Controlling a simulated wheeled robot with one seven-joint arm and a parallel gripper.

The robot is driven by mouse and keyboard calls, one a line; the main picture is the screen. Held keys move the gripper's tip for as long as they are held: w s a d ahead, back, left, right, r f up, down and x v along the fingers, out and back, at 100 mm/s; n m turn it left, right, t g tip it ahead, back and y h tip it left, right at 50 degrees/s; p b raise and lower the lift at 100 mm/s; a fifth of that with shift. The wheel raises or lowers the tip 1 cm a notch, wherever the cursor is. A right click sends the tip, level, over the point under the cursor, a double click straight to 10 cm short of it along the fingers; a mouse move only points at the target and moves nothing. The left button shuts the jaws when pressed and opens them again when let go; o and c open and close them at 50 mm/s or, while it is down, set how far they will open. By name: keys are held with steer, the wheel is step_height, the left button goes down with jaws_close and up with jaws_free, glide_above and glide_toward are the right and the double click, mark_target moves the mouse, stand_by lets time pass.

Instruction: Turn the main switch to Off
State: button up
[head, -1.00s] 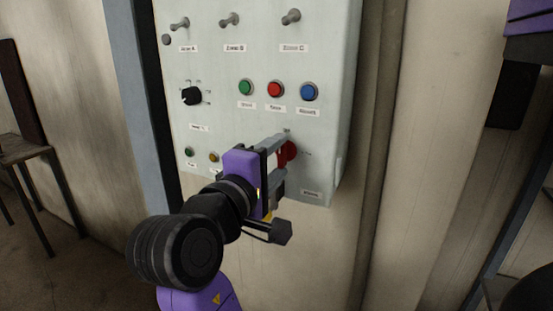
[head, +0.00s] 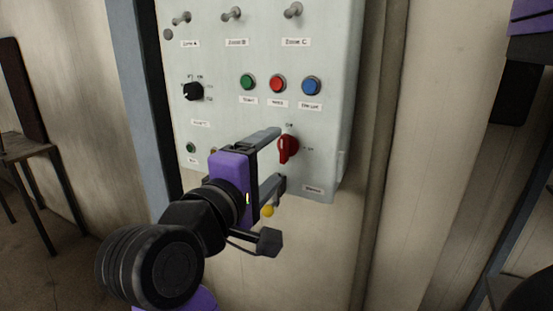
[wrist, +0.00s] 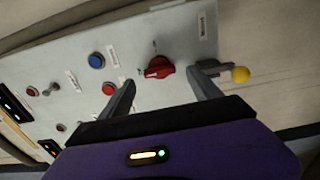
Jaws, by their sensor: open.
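The main switch is a red rotary knob (head: 288,148) low on the right of the pale panel (head: 325,120). It has a pale mark, and its handle stands roughly upright, toward the small label above it. A second small label lies to its right; both are too small to read surely. The knob also shows in the wrist view (wrist: 159,68), between and beyond the fingertips. My gripper (head: 279,158) is open and empty, a little back and left of the knob, apart from it. Its fingers also show in the wrist view (wrist: 160,87).
Green (head: 248,82), red (head: 278,84) and blue (head: 311,86) buttons sit above the knob. A black selector (head: 193,91) is at left, with toggle levers along the top. A yellow ball (head: 268,211) on a lever is close below my lower finger. Open wall lies right of the panel.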

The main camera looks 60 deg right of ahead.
steer(key=a+b, duration=0.1)
steer(key=a, duration=0.3)
steer(key=shift+s+a, duration=0.1)
steer(key=shift+a, duration=0.25)
